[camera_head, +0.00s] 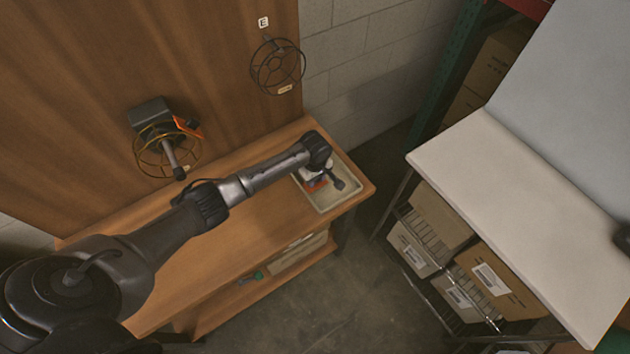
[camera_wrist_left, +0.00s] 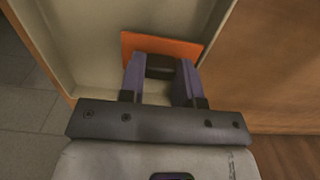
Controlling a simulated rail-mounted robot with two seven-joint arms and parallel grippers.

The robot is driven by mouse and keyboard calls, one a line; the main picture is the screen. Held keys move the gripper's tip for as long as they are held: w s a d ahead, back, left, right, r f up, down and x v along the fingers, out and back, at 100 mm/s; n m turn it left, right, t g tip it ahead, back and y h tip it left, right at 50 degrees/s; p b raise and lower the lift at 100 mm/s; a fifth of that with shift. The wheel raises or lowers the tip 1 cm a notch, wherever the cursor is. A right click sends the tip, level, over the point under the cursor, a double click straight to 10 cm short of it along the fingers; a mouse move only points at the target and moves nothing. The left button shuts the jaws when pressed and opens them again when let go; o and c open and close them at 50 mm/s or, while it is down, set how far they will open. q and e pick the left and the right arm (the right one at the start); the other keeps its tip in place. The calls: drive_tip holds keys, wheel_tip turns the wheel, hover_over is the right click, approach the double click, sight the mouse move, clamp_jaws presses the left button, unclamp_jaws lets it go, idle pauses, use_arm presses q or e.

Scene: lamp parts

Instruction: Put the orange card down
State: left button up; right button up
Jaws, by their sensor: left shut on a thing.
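The orange card (camera_wrist_left: 162,44) shows in the left wrist view at the fingertips of my left gripper (camera_wrist_left: 160,68), which is shut on it. In the head view my left gripper (camera_head: 320,182) is over the pale tray (camera_head: 348,199) at the right end of the wooden bench, and the orange card (camera_head: 313,187) shows as a small orange patch beside it. The tray's wall (camera_wrist_left: 88,75) also shows in the left wrist view. I cannot tell whether the card touches the tray floor. My right gripper is out of view.
A wall lamp with a wire cage (camera_head: 150,157) and an orange piece (camera_head: 188,127) is on the upright wooden panel. A second wire cage (camera_head: 277,66) hangs to its right. A white table (camera_head: 500,190) stands at right, with boxes below. Floor between is clear.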

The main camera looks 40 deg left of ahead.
use_arm(q)
drive_tip(key=shift+f, duration=0.9)
drive_tip(key=shift+f, duration=0.1)
drive_tip(key=o, duration=0.9)
